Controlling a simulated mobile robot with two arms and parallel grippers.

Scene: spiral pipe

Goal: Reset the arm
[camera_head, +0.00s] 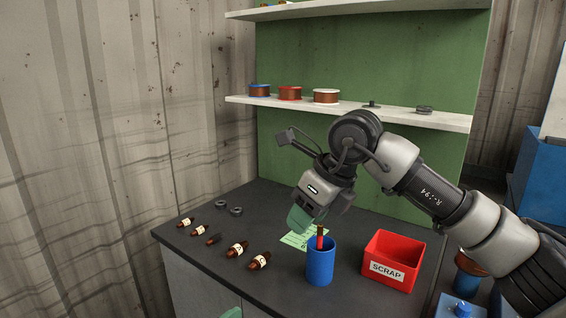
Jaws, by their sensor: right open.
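My right arm comes in from the right edge and bends down over the dark worktop. My right gripper (301,219) points down with green fingertips, just above and to the left of the blue cup (320,266). It is open, and I see nothing held in it. A reddish-brown stick-like thing (320,238) stands upright in the blue cup, close to the fingertips. Whether the fingertips touch it is unclear.
A red bin marked SCRAP (394,262) stands right of the cup. Several brown bottles (237,249) lie on the left of the worktop (215,275), near two dark rings (236,211). A shelf (390,116) behind carries spools (290,93). A green paper (293,240) lies behind the cup.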

